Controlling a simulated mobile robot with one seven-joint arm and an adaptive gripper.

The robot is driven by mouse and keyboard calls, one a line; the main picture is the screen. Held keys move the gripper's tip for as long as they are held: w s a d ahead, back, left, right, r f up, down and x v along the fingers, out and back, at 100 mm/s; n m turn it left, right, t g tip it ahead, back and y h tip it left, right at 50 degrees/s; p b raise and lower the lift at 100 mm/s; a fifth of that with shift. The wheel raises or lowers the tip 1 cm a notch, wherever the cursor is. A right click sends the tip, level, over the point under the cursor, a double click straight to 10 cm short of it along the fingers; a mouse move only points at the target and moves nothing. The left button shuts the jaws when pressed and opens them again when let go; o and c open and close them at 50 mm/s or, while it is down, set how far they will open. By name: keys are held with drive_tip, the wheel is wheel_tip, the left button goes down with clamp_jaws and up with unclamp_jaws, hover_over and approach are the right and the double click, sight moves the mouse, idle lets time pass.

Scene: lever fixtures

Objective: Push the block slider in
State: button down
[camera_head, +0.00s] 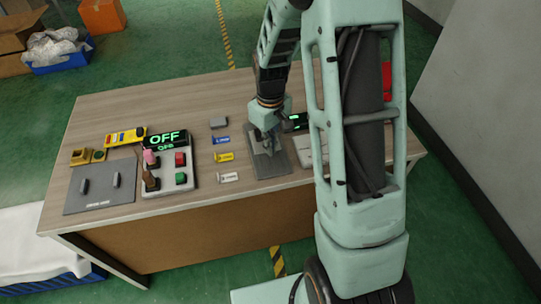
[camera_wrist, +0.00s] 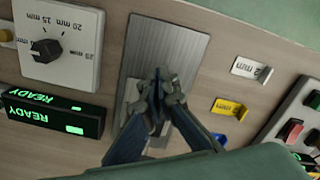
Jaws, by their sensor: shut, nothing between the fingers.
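A grey metal plate fixture (camera_head: 283,167) lies on the table under my gripper (camera_head: 267,148). In the wrist view the brushed plate (camera_wrist: 175,38) fills the middle, with a narrow strip (camera_wrist: 132,92) along its left side. My gripper (camera_wrist: 160,88) is shut and empty, its fingertips together over the plate. The fingers and hand cover the near part of the plate. I cannot clearly make out the slider block or tell whether the fingertips touch it.
A dial box (camera_wrist: 58,45) and READY display (camera_wrist: 55,112) stand left of the plate in the wrist view. Small white (camera_wrist: 251,69) and yellow (camera_wrist: 229,108) labelled pieces lie to its right. The OFF box (camera_head: 167,175) and lever plate (camera_head: 99,187) are farther left in the head view.

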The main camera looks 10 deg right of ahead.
wheel_tip(320, 180, up, 7)
drive_tip(key=p, duration=0.4)
drive_tip(key=shift+r+p, duration=0.15)
drive_tip(key=shift+p, duration=0.15)
idle(0.4)
